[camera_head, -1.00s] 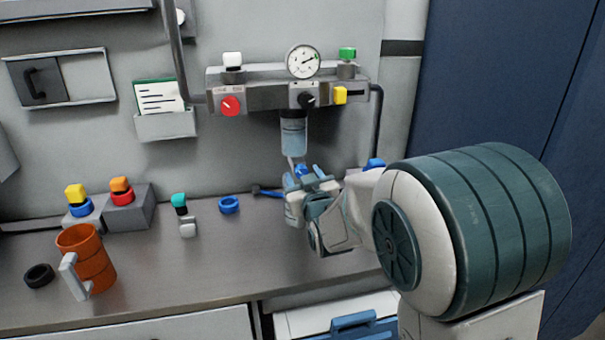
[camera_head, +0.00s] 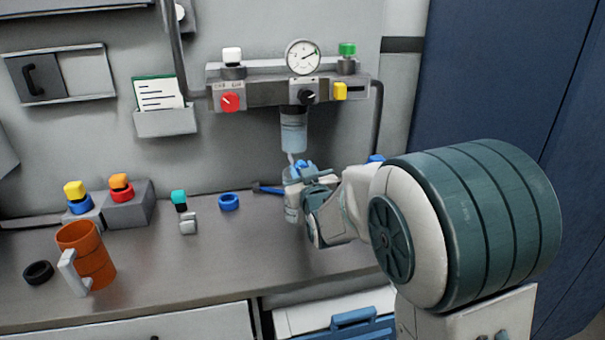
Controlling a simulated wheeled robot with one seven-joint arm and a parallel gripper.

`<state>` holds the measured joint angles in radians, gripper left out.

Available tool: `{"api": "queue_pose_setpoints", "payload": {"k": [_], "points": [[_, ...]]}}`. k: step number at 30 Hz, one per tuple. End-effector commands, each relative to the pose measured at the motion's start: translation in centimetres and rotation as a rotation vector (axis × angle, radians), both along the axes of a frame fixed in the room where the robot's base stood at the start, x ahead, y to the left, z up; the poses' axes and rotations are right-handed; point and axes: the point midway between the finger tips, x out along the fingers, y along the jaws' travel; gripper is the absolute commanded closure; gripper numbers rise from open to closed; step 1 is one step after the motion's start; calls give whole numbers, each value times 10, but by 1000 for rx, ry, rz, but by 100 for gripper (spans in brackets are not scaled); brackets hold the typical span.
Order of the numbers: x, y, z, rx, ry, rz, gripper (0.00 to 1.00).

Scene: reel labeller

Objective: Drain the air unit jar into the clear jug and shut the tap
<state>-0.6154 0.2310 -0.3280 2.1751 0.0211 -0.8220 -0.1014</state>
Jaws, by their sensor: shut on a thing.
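The air unit jar (camera_head: 293,133) hangs under the grey air unit (camera_head: 270,92), with pale bluish contents. A thin pale spout (camera_head: 291,158) shows below it. The clear jug (camera_head: 291,207) is beneath the spout, near the back of the bench. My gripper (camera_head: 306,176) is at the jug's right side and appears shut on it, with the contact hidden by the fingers. Small blue parts show at the fingertips; I cannot tell whether they belong to the tap or the gripper. I cannot see the tap's setting or any flow.
An orange mug (camera_head: 92,262), a black ring (camera_head: 38,273), a blue ring (camera_head: 229,202) and coloured-cap pieces (camera_head: 120,190) are on the left of the bench (camera_head: 190,265). A blue-handled tool (camera_head: 268,189) lies behind the jug. The bench's middle front is clear.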

Motion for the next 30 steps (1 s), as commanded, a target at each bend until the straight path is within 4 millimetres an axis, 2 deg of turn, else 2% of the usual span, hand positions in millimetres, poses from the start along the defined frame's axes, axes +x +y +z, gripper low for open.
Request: {"api": "queue_pose_setpoints", "payload": {"k": [8, 30], "points": [[0, -1, -6, 160, 41, 0, 93], [0, -2, -7, 829, 235, 0, 93]]}}
